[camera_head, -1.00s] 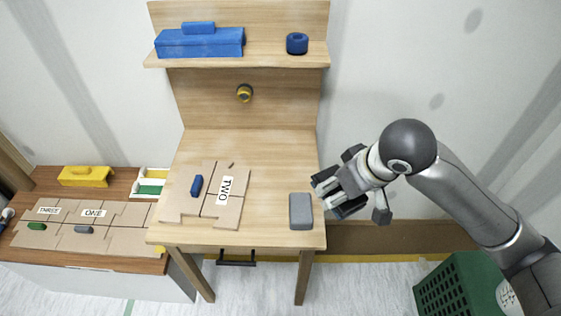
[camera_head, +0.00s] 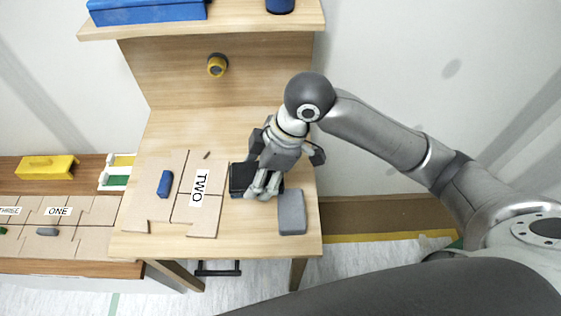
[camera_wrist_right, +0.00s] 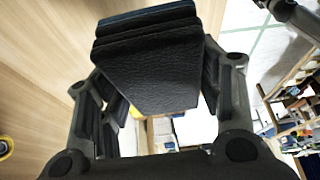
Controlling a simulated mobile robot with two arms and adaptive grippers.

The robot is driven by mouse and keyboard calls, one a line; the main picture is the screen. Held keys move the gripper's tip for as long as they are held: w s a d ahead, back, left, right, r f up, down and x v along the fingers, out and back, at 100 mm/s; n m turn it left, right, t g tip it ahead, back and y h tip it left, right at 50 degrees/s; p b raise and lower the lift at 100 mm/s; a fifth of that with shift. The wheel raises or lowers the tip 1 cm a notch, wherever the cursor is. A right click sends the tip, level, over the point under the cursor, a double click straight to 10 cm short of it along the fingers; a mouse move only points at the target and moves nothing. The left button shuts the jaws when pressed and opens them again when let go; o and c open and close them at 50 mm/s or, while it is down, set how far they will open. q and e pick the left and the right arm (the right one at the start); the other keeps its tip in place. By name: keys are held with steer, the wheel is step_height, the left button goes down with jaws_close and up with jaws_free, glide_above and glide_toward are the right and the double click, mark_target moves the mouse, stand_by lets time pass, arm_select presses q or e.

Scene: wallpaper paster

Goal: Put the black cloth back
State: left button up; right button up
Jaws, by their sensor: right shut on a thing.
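The black cloth (camera_head: 241,179) shows in the head view as a dark folded block over the right half of the table, between the cardboard pieces and a grey block. My right gripper (camera_head: 262,186) is shut on it from the right. In the right wrist view, the black cloth (camera_wrist_right: 150,65) shows as thick stacked layers with a leathery surface between the fingers of my right gripper (camera_wrist_right: 155,95). I cannot tell whether its underside touches the table. My left gripper is not in view.
The wooden table (camera_head: 230,240) carries cardboard pieces (camera_head: 180,195) marked TWO, a blue piece (camera_head: 165,184) and the grey block (camera_head: 292,212). A shelf (camera_head: 200,28) with blue items overhangs the back. A yellow round fixture (camera_head: 217,65) is on the back panel. A lower bench (camera_head: 100,170) stands left.

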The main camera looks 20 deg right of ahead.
steer(key=shift+w+d+f, duration=0.15)
steer(key=shift+w+d, duration=0.05)
steer(key=shift+w, duration=0.05)
steer(key=w+d+f, duration=0.2)
steer(key=w, duration=0.1)
steer(key=w+d+f, duration=0.5)
steer(key=w+f, duration=0.1)
steer(key=w, duration=0.1)
steer(key=shift+d+f, duration=0.2)
steer(key=shift+w+d+f+p, duration=0.1)
steer(key=shift+f+p, duration=0.1)
steer(key=shift+p, duration=0.1)
steer(key=f, duration=0.1)
steer(key=p, duration=0.1)
steer(key=f, duration=0.1)
steer(key=shift+w+d+f+p, duration=0.3)
steer(key=shift+w+f, duration=0.05)
steer(key=shift+f, duration=0.35)
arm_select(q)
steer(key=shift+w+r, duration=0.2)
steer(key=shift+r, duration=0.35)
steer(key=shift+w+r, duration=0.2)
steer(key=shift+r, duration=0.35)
arm_select(e)
steer(key=shift+f, duration=0.1)
steer(key=shift+f, duration=0.15)
